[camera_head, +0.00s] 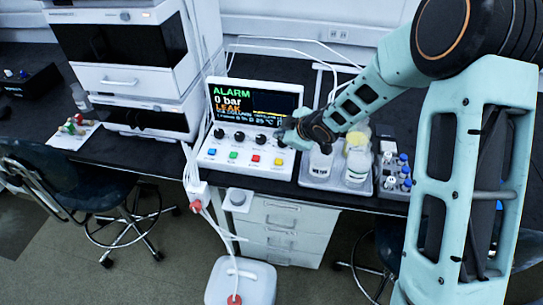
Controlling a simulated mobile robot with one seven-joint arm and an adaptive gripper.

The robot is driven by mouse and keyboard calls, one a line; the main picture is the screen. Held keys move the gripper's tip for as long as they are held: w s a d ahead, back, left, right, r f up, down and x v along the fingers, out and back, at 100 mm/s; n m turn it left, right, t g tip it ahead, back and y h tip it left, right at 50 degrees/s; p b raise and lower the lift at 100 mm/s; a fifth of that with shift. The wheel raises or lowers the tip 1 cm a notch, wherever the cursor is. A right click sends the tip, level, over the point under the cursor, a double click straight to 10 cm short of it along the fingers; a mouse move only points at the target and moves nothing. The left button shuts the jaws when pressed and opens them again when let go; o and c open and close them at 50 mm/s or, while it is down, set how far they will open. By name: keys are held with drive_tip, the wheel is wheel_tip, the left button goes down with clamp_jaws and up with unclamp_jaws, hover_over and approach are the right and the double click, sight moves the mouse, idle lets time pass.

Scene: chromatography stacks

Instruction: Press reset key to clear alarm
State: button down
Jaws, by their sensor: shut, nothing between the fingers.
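The control box (243,172) stands on the black bench, its screen (255,108) showing "ALARM", "0 bar" and "LEAK". Below the screen is a row of black knobs. Key labels are too small to read, so I cannot tell which is reset.
A grey tray (313,184) with bottles stands right of the box, under my arm. A rack of small vials (394,174) is beside it. A white instrument stack (127,65) stands left. Cables and tubing (190,165) hang along the box's left side.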

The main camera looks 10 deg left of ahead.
sight(280, 163)
drive_tip(key=shift+d+f, duration=0.1)
drive_tip(key=shift+f, duration=0.05)
wheel_tip(280, 163, down, 8)
drive_tip(key=b, duration=0.8)
drive_tip(key=shift+f, duration=0.25)
drive_tip(key=shift+f, duration=0.15)
idle(1.0)
drive_tip(key=shift+f+b, duration=0.25)
drive_tip(key=shift+b, duration=0.15)
drive_tip(key=shift+f+b, duration=0.5)
drive_tip(key=shift+f, duration=0.05)
idle(0.6)
drive_tip(key=shift+r, duration=0.1)
drive_tip(key=shift+r+p, duration=0.8)
drive_tip(key=shift+r, duration=0.05)
